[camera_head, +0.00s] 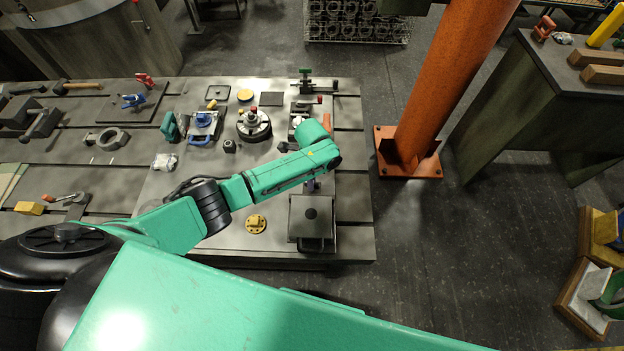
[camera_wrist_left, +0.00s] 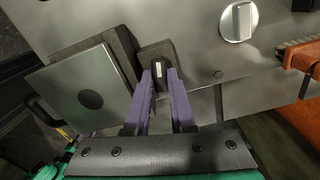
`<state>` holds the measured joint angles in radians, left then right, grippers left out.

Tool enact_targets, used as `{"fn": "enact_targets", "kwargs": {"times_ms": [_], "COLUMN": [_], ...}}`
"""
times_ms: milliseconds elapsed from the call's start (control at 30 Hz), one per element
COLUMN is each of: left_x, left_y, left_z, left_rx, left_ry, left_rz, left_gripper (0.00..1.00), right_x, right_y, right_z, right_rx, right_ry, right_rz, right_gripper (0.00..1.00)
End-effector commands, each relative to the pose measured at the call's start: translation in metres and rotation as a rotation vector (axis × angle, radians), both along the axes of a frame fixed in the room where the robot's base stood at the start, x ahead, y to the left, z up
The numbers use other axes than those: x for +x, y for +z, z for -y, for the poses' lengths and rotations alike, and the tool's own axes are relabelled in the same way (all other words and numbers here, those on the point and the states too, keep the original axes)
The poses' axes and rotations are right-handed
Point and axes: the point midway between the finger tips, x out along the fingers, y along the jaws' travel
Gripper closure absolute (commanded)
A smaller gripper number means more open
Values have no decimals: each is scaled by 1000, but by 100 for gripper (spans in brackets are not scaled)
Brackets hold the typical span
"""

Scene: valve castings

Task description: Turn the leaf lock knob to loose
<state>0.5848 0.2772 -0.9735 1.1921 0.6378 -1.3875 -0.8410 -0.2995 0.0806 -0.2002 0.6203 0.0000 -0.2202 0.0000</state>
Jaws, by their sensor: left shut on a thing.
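My left gripper (camera_head: 313,186) reaches down at the far side of a square grey plate fixture (camera_head: 300,229) near the table's right edge. In the left wrist view, the two purple fingers (camera_wrist_left: 168,82) are shut on a dark block-shaped knob with a white mark (camera_wrist_left: 157,70), which I take as the leaf lock knob. The knob sits beside the square plate, which has a dark round spot (camera_wrist_left: 90,99). The arm hides the knob in the head view. I cannot read whether it points to loose. My right gripper is not in view.
A silver disc with a raised bar (camera_wrist_left: 239,20) lies beyond the fingers. An orange post (camera_head: 440,90) stands to the right.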

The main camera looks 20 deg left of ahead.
Motion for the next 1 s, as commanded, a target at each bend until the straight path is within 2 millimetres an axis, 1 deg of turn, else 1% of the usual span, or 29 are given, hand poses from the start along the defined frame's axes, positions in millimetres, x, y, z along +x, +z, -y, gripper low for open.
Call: {"fn": "enact_targets", "kwargs": {"times_ms": [233, 267, 300, 333, 867, 967, 1000], "left_x": [2, 2, 2, 2, 0, 0, 0], "left_y": [2, 2, 2, 2, 0, -2, -3], "left_z": [0, 0, 0, 0, 0, -1, -1], "left_rx": [0, 0, 0, 0, 0, 1, 1], "left_ry": [-1, -1, -1, -1, -3, -41, -81], "left_rz": [6, 7, 6, 6, -1, -1, 0], "left_gripper": [100, 74, 58, 48, 48, 48, 48], "right_x": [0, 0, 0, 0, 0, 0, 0], "right_y": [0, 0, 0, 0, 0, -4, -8], "right_z": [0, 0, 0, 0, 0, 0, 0], "right_rx": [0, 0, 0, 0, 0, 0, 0], "right_ry": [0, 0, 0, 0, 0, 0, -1], "right_rz": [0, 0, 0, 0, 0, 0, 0], "right_gripper": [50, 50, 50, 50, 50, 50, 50]}}
